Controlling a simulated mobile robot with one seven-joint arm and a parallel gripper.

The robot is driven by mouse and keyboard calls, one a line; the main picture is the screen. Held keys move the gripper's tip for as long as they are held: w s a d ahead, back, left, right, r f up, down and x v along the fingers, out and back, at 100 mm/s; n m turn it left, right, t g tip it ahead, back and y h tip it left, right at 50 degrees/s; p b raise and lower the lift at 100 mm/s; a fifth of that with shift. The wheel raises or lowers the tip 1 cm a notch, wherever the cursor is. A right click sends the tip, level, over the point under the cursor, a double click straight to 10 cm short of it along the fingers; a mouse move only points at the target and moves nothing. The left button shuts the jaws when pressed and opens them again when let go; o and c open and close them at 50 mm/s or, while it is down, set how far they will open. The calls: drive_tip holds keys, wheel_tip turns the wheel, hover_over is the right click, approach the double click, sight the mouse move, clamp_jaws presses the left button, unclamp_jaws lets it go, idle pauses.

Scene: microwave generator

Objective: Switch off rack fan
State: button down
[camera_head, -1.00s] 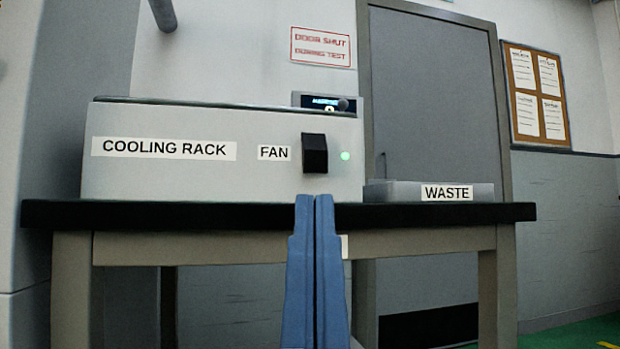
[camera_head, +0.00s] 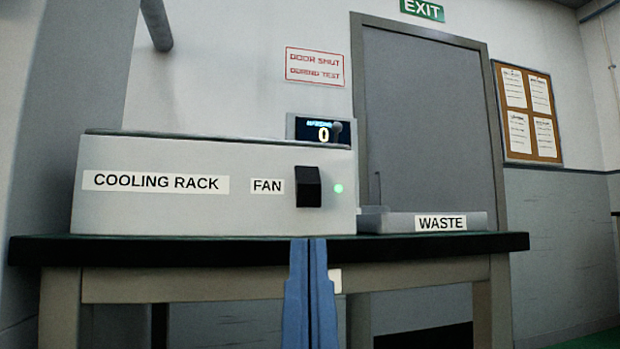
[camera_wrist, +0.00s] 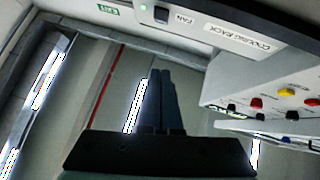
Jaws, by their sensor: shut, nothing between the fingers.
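The cooling rack (camera_head: 150,212) is a light grey box on a dark-topped table, with its front labelled COOLING RACK and FAN. The black fan rocker switch (camera_head: 308,187) is right of the FAN label, and a small green light (camera_head: 338,188) glows beside it. My gripper (camera_head: 308,243) has its blue fingers closed together with nothing between them, below the switch in the head view and apart from it. In the wrist view, the fingers (camera_wrist: 160,75) point forward, and the fan switch (camera_wrist: 161,14) shows at the top with its label.
A grey WASTE tray (camera_head: 385,222) stands right of the rack on the table (camera_head: 180,251). A small display (camera_head: 318,131) reading 0 is behind the rack. In the wrist view, a grey panel with red, yellow and black knobs (camera_wrist: 287,92) is at the right.

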sight(311, 206)
drive_tip(key=w+d+r+m+g+y+p, duration=0.4)
drive_tip(key=w+m+g+p, duration=0.35)
drive_tip(key=p, duration=2.65)
drive_tip(key=s+r+m+g+p, duration=0.4)
drive_tip(key=s+m+p, duration=0.3)
drive_tip(key=p, duration=1.5)
drive_tip(key=shift+s+d+r, duration=0.35)
drive_tip(key=shift+r, duration=0.15)
drive_tip(key=shift+w+m, duration=0.1)
drive_tip(key=shift+m, duration=0.15)
drive_tip(key=p+x, duration=0.1)
drive_tip(key=x, duration=1.3)
drive_tip(key=shift+d+f, duration=0.1)
drive_tip(key=shift+f, duration=0.1)
